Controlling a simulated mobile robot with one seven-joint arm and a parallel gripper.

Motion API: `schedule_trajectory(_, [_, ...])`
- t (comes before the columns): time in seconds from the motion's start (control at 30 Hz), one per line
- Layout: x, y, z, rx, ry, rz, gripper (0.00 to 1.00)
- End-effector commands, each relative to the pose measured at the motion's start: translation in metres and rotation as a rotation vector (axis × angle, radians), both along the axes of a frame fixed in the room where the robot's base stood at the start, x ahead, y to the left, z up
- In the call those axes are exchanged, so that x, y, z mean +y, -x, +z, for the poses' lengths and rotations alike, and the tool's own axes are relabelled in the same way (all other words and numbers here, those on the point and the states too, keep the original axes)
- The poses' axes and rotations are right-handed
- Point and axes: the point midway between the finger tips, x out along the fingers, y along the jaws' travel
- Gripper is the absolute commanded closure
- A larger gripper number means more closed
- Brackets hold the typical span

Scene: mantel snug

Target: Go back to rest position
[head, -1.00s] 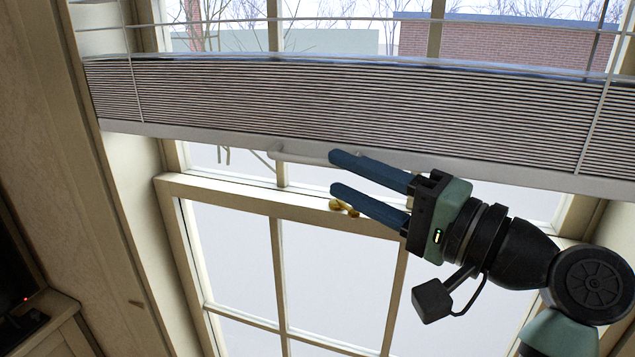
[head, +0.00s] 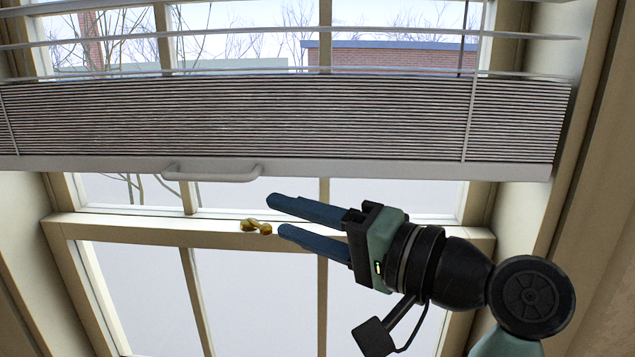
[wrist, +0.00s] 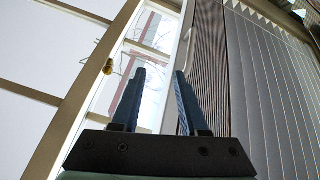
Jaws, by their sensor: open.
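My gripper (head: 275,215) is open and empty, its two blue fingers apart and pointing left in the head view. It is in front of the window, just below the bottom rail of the blind. In the wrist view my gripper (wrist: 160,75) also shows open, with nothing between the fingers. My arm comes in from the lower right of the head view.
A window blind (head: 280,120) hangs partly lowered, with a white handle (head: 212,172) on its bottom rail. A brass window latch (head: 256,226) sits on the sash rail (head: 150,230), left of the fingertips. The wall (head: 600,200) stands at the right.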

Motion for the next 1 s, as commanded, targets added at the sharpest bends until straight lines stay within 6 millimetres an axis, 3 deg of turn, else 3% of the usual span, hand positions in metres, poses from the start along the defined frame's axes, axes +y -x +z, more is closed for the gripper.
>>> schedule_trajectory(0.1, [0.007, -0.020, -0.034, -0.083, 0.197, -0.175, 0.56])
schedule_trajectory(0.3, [-0.003, -0.034, -0.065, -0.278, 0.581, -0.448, 0.56])
schedule_trajectory(0.47, [-0.016, -0.027, -0.067, -0.429, 0.863, -0.612, 0.56])
schedule_trajectory(0.67, [-0.032, -0.005, -0.052, -0.590, 1.166, -0.767, 0.56])
schedule_trajectory(0.87, [-0.036, 0.027, 0.043, -0.897, 1.050, -1.009, 0.56])
schedule_trajectory(1.0, [-0.036, 0.069, 0.103, -1.105, 0.933, -1.161, 0.56])
